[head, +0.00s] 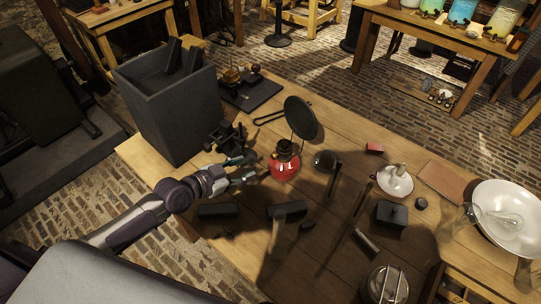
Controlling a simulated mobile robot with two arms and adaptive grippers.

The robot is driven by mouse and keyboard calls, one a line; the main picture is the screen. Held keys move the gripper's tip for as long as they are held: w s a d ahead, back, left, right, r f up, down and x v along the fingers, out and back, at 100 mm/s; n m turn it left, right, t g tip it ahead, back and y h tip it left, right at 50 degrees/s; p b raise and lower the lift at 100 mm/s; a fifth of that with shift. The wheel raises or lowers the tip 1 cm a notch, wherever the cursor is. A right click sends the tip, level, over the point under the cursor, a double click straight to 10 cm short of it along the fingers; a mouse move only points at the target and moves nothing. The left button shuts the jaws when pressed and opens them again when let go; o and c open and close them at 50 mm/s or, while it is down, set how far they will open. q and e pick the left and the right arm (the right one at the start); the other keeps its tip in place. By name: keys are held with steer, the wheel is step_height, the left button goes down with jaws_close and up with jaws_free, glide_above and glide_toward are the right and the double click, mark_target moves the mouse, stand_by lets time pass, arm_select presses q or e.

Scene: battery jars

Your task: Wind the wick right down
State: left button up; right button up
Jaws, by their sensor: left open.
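A small lamp with a red, rounded base (285,168) and a dark top stands near the middle of the wooden table. A bright spot shows on its front. Its wick and any winding knob are too small to make out. My left gripper (249,170) reaches in from the left, just left of the lamp. Its fingers are open and point towards the red base, with nothing seen between them. I cannot tell whether a fingertip touches the lamp. My right gripper is not in view.
A round dark disc (301,118) stands behind the lamp. A tall dark box (172,115) stands at the table's left. A white funnel-like dish (395,181), a hammer (288,211), a black box (391,214) and a large white bowl (507,218) lie to the right and front.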

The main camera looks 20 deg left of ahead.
arm_select(q)
glide_toward(272, 157)
steer(key=w+d, duration=0.2)
steer(key=x, duration=0.5)
steer(key=shift+a+f, duration=0.25)
steer(key=shift+f, duration=0.2)
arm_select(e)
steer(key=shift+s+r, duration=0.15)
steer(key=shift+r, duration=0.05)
arm_select(q)
jaws_close()
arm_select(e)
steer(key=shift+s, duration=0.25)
